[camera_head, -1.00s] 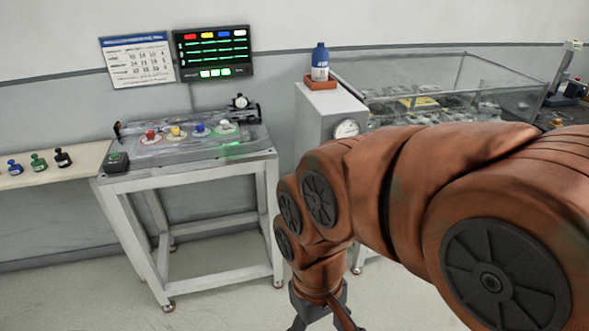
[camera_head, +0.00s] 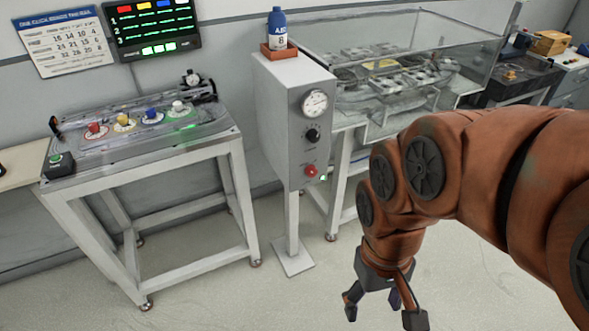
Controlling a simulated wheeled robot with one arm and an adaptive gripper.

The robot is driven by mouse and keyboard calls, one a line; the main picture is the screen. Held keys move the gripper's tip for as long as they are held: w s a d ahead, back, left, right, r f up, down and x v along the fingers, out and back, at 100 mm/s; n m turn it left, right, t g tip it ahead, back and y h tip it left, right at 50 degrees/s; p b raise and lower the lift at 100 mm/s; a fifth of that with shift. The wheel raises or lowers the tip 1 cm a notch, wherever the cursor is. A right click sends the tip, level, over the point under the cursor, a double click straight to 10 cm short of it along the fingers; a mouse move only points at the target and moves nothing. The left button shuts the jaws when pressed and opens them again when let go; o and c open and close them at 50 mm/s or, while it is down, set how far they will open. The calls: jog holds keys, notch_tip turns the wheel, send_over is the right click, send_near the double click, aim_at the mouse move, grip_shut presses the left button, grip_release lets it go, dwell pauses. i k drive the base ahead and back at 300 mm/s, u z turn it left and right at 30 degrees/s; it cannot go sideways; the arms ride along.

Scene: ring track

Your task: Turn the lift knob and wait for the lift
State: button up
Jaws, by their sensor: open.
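A grey control pillar (camera_head: 268,112) stands on a foot plate in the middle of the view. Its right face carries a round gauge (camera_head: 315,103), a black knob (camera_head: 312,135) below it, and a red button (camera_head: 311,171) with a small green light at the bottom. I cannot tell from markings which of these is the lift knob. My gripper (camera_head: 378,308) hangs at the lower right, fingers spread and empty, below and to the right of the pillar's panel and apart from it.
A metal-framed table (camera_head: 150,170) with coloured knobs stands at left. A blue bottle (camera_head: 278,32) sits in a red holder on the pillar. A glass-walled case (camera_head: 400,55) with a ring track stands behind right. A wall display (camera_head: 152,28) hangs at upper left. Floor in front is clear.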

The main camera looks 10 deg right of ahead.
aim_at(311, 172)
jog(key=k, duration=1.3)
jog(key=u, duration=0.5)
jog(key=i, duration=0.5)
jog(key=u, duration=0.55)
jog(key=i, duration=1.15)
jog(key=z, duration=0.55)
